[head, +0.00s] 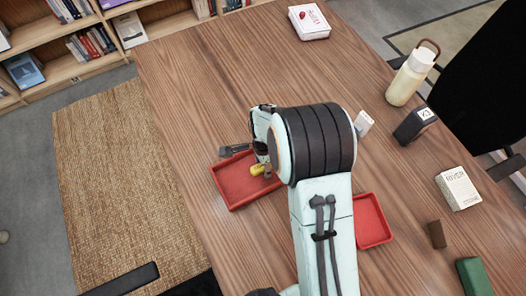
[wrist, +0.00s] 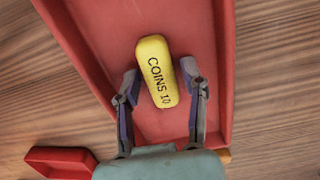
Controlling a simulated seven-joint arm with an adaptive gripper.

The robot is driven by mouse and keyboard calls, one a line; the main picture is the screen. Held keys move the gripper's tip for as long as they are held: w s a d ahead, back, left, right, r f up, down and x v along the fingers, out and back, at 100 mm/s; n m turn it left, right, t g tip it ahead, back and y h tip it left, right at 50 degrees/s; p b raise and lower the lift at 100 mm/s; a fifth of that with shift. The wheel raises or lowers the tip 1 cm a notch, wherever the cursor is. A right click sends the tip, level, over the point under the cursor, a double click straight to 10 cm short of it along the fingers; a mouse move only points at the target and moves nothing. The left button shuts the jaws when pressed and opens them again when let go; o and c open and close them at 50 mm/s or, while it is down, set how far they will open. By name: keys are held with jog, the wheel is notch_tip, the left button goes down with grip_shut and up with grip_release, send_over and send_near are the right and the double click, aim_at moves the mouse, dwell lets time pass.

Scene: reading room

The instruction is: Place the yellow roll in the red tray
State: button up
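The yellow roll (wrist: 155,68), printed "COINS 10", lies over the floor of a red tray (wrist: 95,50) in the wrist view. In the head view the roll (head: 258,169) shows at the right part of the left red tray (head: 235,187), partly covered by my gripper. My gripper (wrist: 159,70) is open, with one finger on each side of the roll. A narrow gap shows between each fingertip and the roll. The roll appears to rest on the tray floor; exact contact is hard to tell.
A second red tray (head: 372,222) is partly hidden behind my arm. To the right are a bottle (head: 412,78), a dark box (head: 415,126), a white box (head: 458,188), a brown block (head: 437,235) and a green block (head: 474,277). The table's upper left is clear.

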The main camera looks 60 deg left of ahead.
notch_tip(320, 180, up, 12)
jog(key=w+d+r, duration=0.5)
jog(key=d, duration=0.5)
jog(key=w+d+r, duration=0.5)
jog(key=w+d, duration=0.1)
jog(key=d, duration=0.4)
jog(key=s+d, duration=0.4)
jog(key=d, duration=0.4)
jog(key=s+d+r+n, duration=0.1)
jog(key=s+d, duration=0.4)
jog(key=d, duration=0.4)
jog(key=shift+s+d+r+y, duration=0.2)
jog(key=shift+y, duration=0.2)
